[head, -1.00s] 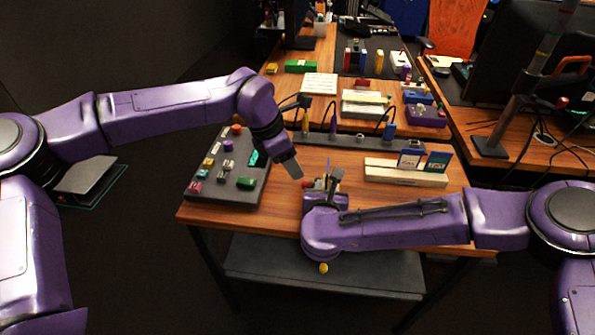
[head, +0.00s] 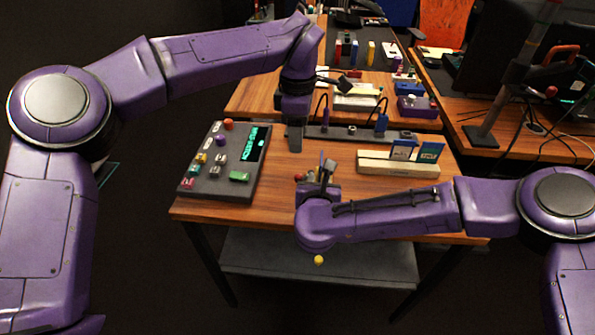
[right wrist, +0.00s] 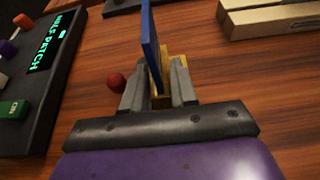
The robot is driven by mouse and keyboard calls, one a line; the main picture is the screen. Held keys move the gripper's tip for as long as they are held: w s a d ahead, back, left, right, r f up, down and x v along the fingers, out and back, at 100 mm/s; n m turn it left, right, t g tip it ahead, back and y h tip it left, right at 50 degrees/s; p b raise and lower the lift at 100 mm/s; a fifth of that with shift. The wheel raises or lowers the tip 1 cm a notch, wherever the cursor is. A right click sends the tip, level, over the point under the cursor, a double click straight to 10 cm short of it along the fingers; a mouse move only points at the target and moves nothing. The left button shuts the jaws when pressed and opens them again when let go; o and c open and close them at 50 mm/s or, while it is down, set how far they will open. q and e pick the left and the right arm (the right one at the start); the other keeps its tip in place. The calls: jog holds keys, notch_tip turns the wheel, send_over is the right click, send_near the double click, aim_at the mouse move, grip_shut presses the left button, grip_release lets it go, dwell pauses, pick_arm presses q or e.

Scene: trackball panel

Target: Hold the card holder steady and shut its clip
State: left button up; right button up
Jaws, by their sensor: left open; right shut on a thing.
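My right gripper (head: 319,177) is low over the front table. In the right wrist view its fingers (right wrist: 158,80) are shut on a small upright thing with a blue plate (right wrist: 150,40) and a yellowish part beside it, which I take to be the card holder. A red ball (right wrist: 116,83) shows just left of the fingers; whether it belongs to the holder I cannot tell. The clip cannot be made out clearly. My left gripper (head: 295,145) is open, pointing down over the table behind and left of the right gripper, apart from the held thing.
A dark control panel (head: 211,193) with coloured knobs and a lit display lies at the left. A pale slotted block (head: 398,169) with two blue cards stands to the right. A dark strip (head: 345,131) with cables runs behind. Bare wood lies between.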

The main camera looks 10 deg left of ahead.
aim_at(299, 174)
pick_arm(q)
notch_tip(299, 174, down, 12)
jog(key=shift+d, duration=0.1)
